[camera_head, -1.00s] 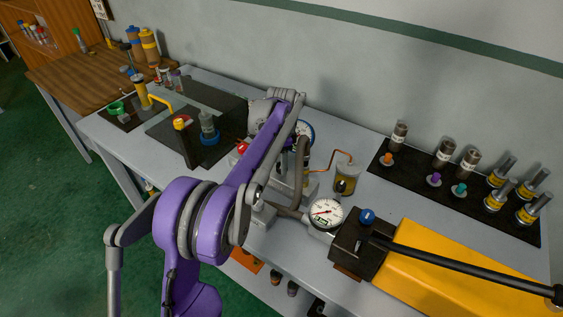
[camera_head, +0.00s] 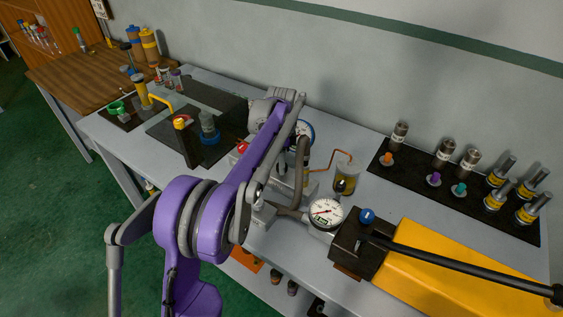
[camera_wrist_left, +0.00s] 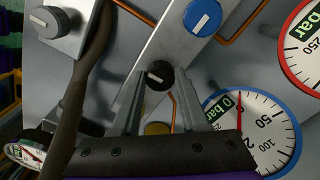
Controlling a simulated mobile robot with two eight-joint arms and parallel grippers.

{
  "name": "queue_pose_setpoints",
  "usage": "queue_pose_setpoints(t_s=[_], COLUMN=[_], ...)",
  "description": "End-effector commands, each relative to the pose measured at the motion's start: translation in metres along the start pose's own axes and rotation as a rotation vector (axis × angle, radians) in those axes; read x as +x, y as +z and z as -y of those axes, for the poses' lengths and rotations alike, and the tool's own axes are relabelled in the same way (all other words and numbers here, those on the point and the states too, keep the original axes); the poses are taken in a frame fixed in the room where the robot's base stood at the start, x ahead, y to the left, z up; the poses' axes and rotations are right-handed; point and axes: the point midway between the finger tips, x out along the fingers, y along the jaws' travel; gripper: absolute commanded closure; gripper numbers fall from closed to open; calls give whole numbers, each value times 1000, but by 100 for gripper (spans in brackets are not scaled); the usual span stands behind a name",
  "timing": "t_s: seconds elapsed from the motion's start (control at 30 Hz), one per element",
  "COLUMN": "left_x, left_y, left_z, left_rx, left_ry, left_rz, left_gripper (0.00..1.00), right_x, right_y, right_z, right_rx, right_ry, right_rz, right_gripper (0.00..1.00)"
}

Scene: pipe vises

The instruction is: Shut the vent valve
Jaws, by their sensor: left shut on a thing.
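In the left wrist view a dark round knob (camera_wrist_left: 157,77) with a pale pointer line sits on a grey block. My left gripper (camera_wrist_left: 159,84) has a finger on each side of it and is shut on it. No label shows to confirm that this knob is the vent valve. A blue knob (camera_wrist_left: 203,17) with a white line is just beyond, and a grey knob (camera_wrist_left: 55,22) is at the upper left. In the head view my purple left arm hides the fingertips and the dark knob. My right gripper is not in view.
In the wrist view a blue-rimmed gauge (camera_wrist_left: 252,128) is right of the fingers, and a red-rimmed gauge (camera_wrist_left: 303,45) is at the edge. A dark hose runs down the left. In the head view a white gauge (camera_head: 326,212) and a yellow pump body (camera_head: 450,265) are at the right.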

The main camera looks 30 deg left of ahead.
Motion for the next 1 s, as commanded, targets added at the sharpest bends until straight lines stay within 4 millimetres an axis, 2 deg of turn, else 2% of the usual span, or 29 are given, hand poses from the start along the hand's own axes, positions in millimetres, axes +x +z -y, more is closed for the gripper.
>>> queue_pose_setpoints(t_s=[0.03,0.07,0.2,0.57,0.67,1.0], left_x=[0,0,0,-5,-17,-84], left_y=[0,0,0,0,0,0], left_z=[0,0,0,0,0,0], left_rx=[1,1,1,0,0,0], left_ry=[0,0,0,0,0,-1], left_rz=[0,0,0,0,0,0], left_gripper=[100,51,26,26,26,26], right_x=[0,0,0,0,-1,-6], right_y=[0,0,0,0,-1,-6], right_z=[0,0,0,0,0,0], right_rx=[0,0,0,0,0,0], right_ry=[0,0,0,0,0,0], right_rz=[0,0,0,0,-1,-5], right_gripper=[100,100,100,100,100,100])
